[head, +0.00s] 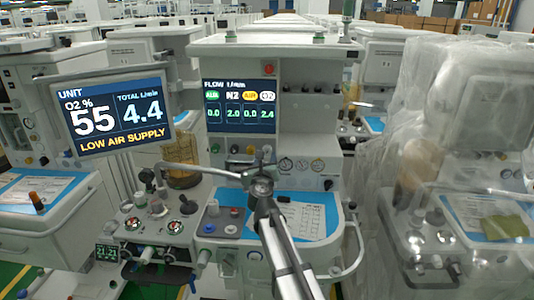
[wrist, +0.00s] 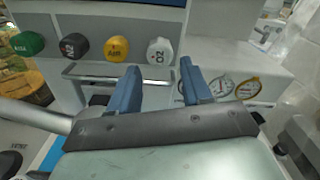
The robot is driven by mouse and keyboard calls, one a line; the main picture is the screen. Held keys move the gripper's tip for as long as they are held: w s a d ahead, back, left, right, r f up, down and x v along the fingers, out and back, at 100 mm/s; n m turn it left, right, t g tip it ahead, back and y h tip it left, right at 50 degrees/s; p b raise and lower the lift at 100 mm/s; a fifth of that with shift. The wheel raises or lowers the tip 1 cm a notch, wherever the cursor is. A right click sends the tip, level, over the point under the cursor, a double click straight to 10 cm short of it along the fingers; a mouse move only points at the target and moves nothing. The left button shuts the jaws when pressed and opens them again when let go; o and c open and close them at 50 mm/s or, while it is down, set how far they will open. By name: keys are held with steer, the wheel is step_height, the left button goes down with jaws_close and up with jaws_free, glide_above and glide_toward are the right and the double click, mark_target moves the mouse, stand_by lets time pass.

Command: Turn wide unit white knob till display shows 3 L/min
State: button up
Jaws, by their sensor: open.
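The white knob marked O2 (wrist: 160,52) is at the right end of a row of knobs on the middle machine's front panel in the wrist view. My gripper (wrist: 159,68) is open, with its two blue fingers on either side of the white knob's lower part in the picture; I cannot tell whether they touch it. In the head view my gripper (head: 261,160) is in front of the panel and largely covers the white knob. The flow display (head: 239,105) above the knobs reads 0.0, 2.0, 0.0 and, under the white O2 label, 2.4.
Green (wrist: 28,44), black (wrist: 74,46) and yellow (wrist: 116,48) knobs stand left of the white one. Gauges (wrist: 222,86) are close on the right. A side screen (head: 113,110) reads O2 55, total 4.4 and LOW AIR SUPPLY. A plastic-wrapped machine (head: 460,150) stands at the right.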

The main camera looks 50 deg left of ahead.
mark_target(267, 153)
steer(key=x, duration=0.6)
steer(key=shift+a, duration=0.1)
steer(key=shift+c, duration=0.4)
steer(key=c, duration=0.7)
steer(key=shift+n, duration=3.2)
